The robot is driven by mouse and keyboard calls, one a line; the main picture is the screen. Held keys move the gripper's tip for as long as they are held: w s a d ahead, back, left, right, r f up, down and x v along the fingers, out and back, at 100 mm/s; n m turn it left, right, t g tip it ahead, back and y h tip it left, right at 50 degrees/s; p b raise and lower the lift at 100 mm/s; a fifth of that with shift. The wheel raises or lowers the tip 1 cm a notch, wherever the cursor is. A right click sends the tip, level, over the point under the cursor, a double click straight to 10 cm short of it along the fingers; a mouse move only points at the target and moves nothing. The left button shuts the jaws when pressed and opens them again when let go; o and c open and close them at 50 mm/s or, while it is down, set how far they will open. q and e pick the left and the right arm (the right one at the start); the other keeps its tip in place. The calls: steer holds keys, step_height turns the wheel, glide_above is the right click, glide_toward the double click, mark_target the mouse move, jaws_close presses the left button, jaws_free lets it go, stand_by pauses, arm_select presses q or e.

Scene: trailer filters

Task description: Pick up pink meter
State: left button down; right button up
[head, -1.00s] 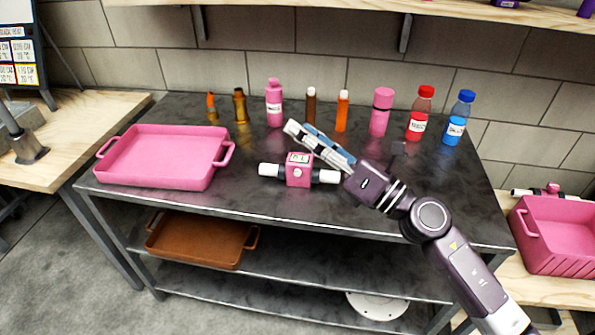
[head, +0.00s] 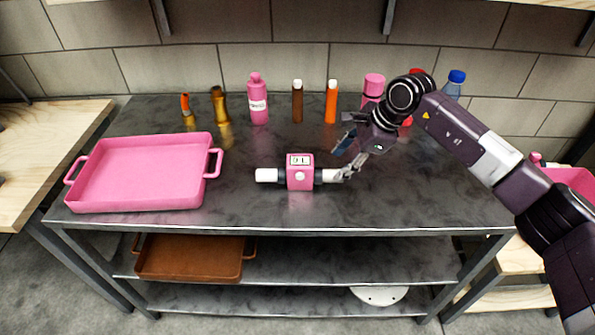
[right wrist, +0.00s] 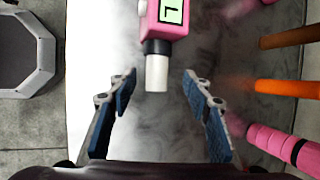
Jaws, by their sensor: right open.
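The pink meter (head: 300,171) lies on the dark metal table, with a small display on its face and a white-ended pipe stub on each side. My right gripper (head: 343,163) is at the meter's right end, open and pointing toward it. In the right wrist view, the meter (right wrist: 165,15) is at the top, with its white pipe end (right wrist: 156,73) just ahead of and between the open fingers (right wrist: 160,95). My left gripper is not in view.
A pink tray (head: 143,206) is on the table's left. Along the back stand a pink bottle (head: 258,100), a brown tube (head: 297,102), an orange tube (head: 331,102) and other bottles, some partly hidden by my right arm. The table (head: 240,215) is clear in front of the meter.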

mark_target(333, 172)
steer(key=shift+p+x, duration=0.45)
steer(key=shift+x, duration=1.95)
steer(key=shift+s+d+f, duration=0.1)
steer(key=shift+f, duration=0.3)
steer(key=c, duration=0.8)
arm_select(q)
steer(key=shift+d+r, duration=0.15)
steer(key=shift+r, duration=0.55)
arm_select(e)
steer(key=shift+r, duration=0.1)
jaws_close()
